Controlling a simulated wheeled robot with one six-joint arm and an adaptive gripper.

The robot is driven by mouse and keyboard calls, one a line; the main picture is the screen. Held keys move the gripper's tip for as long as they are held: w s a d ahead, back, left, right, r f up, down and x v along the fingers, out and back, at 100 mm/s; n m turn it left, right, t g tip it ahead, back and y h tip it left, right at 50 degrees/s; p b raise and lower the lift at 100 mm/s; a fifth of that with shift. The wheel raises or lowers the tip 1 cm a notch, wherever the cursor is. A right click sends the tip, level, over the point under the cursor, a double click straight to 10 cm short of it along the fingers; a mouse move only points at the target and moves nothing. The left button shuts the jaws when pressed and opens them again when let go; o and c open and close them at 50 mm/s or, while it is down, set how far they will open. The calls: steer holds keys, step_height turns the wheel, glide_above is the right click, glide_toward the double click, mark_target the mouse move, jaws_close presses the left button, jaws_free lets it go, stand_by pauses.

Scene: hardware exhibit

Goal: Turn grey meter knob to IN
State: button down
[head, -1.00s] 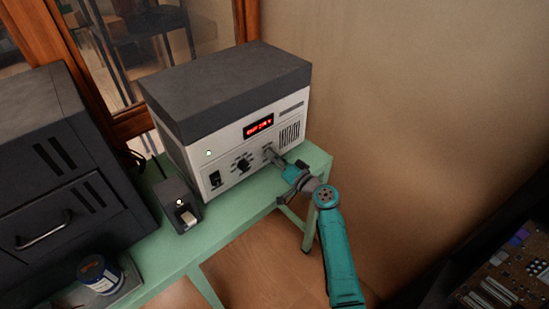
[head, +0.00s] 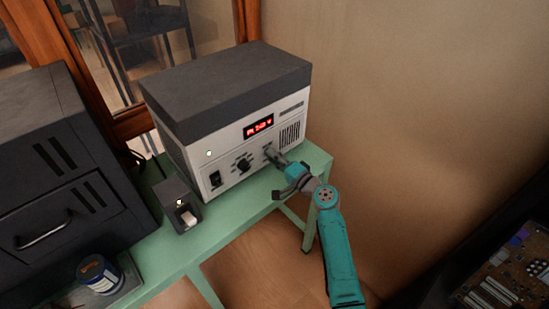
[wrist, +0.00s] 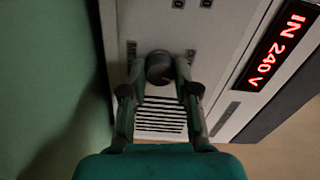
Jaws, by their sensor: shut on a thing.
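The meter unit (head: 225,155) is a white-fronted box with a dark grey lid, standing on the green table. Its red display (head: 258,126) reads "IN 240V" in the wrist view (wrist: 275,52). The grey meter knob (wrist: 158,68) sits between the two fingers of my gripper (wrist: 160,75), which is shut on it. In the head view my gripper (head: 272,154) reaches the right part of the front panel and hides most of this knob. The knob's pointer cannot be made out.
A larger black knob (head: 243,165) and a black switch (head: 215,179) are left of my gripper on the panel. A small dark box (head: 178,207) stands in front. A dark cabinet (head: 60,170) is at left, a wall at right.

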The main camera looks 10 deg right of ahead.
stand_by(0.4)
steer(key=c, duration=0.9)
jaws_free()
steer(key=shift+o, duration=0.2)
steer(key=v, duration=1.2)
steer(key=shift+f, duration=0.1)
